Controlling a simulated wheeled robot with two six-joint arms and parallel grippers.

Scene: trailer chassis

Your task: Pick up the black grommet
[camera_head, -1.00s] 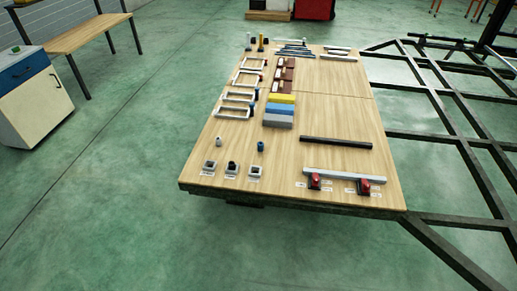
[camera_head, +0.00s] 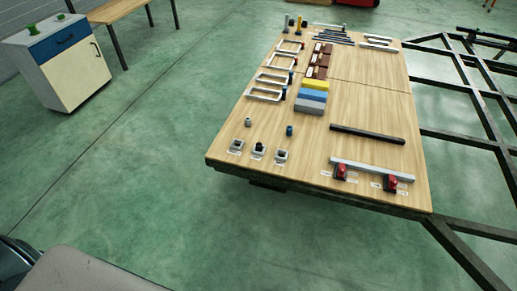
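A small black piece that looks like the black grommet (camera_head: 259,147) is in the middle one of three small grey square holders near the front left edge of the wooden tabletop. Its exact seating is too small to tell. A grey-white small piece (camera_head: 248,122) and a dark blue small piece (camera_head: 289,131) stand on the wood just behind the holders. The left holder (camera_head: 236,146) and right holder (camera_head: 281,156) have dark openings. Neither of my grippers is in view.
The wooden tabletop (camera_head: 375,108) also bears clamps, coloured blocks, a black bar (camera_head: 368,134), a light grey bar (camera_head: 372,169) and two red-and-black tools. A dark trailer frame (camera_head: 480,135) extends right. A cabinet (camera_head: 68,65) stands far left. The green floor before the tabletop is largely clear.

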